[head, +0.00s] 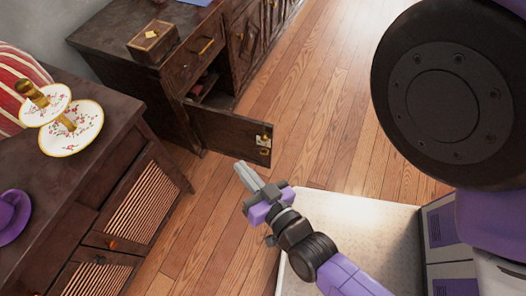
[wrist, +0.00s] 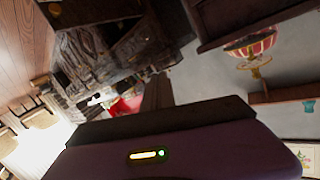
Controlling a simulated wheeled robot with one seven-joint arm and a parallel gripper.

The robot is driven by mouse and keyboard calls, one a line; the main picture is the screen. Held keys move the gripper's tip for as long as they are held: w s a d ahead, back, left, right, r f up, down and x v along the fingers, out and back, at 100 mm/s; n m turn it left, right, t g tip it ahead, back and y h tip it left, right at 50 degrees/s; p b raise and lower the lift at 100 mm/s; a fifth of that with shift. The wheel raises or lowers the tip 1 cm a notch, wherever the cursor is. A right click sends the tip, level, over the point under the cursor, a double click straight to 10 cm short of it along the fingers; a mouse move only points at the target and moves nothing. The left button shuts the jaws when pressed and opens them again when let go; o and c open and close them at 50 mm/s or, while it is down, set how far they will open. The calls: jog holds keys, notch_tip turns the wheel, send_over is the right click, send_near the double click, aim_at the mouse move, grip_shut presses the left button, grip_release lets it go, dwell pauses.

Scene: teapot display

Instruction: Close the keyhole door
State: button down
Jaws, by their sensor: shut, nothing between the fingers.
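The keyhole door (head: 222,130) is a dark wooden panel standing open from the dark cabinet in the head view. It swings out to the right over the floor, with a brass lock plate (head: 264,142) near its free edge. The cabinet opening (head: 206,84) behind it is uncovered, and something reddish shows inside. My gripper (head: 240,168) is shut and empty. In the picture it is just below the door, left of the lock plate, and a gap seems to separate them. I cannot pick out the door for certain in the tilted wrist view.
A second dark cabinet (head: 118,135) with woven door panels stands at the left, bearing a tiered floral plate stand (head: 72,138) and a purple saucer (head: 8,232). A small wooden box (head: 153,42) sits on the far cabinet. The wooden floor (head: 325,120) right of the door is clear.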

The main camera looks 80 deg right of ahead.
jog(key=w+d+f+m+g+h+b, duration=0.2)
jog(key=d+f+m+b, duration=0.1)
jog(key=f, duration=0.3)
jog(key=w+d+f+m+g+h+b, duration=0.2)
jog(key=d+f+g, duration=0.1)
jog(key=f, duration=0.4)
jog(key=m+g+h+b, duration=0.3)
jog(key=g+b, duration=0.2)
jog(key=g, duration=0.4)
send_near(265, 139)
jog(key=d, duration=0.4)
jog(key=s+d, duration=0.1)
jog(key=d, duration=0.1)
jog(key=shift+d, duration=0.35)
jog(key=shift+d+n+t, duration=0.1)
jog(key=shift+n+t, duration=0.2)
